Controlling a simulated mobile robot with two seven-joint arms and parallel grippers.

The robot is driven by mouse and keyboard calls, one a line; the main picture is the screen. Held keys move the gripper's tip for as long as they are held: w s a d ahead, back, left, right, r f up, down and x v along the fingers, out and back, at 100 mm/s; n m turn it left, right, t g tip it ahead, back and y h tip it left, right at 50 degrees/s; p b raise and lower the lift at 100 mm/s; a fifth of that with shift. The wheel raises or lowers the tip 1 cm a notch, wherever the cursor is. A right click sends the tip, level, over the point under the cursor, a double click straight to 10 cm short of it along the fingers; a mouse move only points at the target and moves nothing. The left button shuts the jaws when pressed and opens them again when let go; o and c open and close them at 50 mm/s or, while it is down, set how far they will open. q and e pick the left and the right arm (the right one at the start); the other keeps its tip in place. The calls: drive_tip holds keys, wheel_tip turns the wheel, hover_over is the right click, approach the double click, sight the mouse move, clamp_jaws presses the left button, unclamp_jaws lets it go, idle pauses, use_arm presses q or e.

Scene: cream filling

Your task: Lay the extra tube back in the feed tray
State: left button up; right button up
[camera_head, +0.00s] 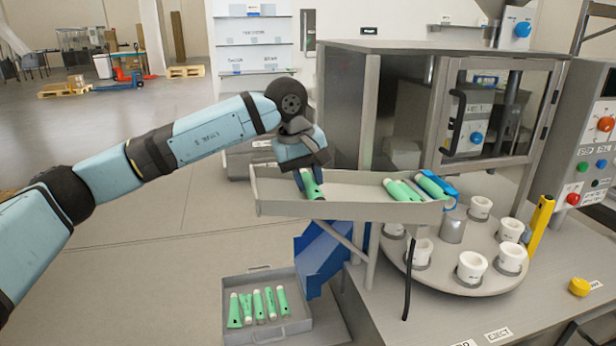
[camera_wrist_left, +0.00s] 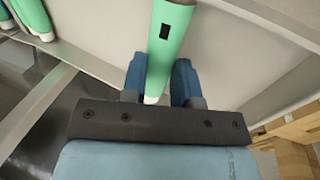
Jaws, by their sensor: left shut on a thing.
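My left gripper (camera_head: 301,172) is at the left end of the long grey feed tray (camera_head: 340,209). It is shut on a green tube with a pale end (camera_head: 311,185). In the left wrist view the held tube (camera_wrist_left: 170,45) sits between the two blue fingers (camera_wrist_left: 160,88) and extends over the tray's pale floor. I cannot tell whether the tube touches the floor. Several other green tubes (camera_head: 404,190) lie at the tray's right end, apart from the held one. They show at the upper left of the wrist view (camera_wrist_left: 33,18). My right gripper is not in view.
A lower grey tray (camera_head: 296,325) holds several green tubes beside a blue chute (camera_head: 320,256). A round turntable (camera_head: 455,283) with several white cups stands at the right. A glass-doored cabinet (camera_head: 390,60) stands behind the feed tray. The tray's middle floor is clear.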

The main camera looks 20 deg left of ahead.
use_arm(q)
drive_tip(key=shift+f, duration=0.35)
drive_tip(key=o, duration=1)
drive_tip(key=shift+c, duration=0.2)
drive_tip(key=shift+r, duration=0.1)
drive_tip(key=shift+r, duration=0.1)
drive_tip(key=shift+r+p, duration=1.85)
drive_tip(key=shift+r, duration=2.55)
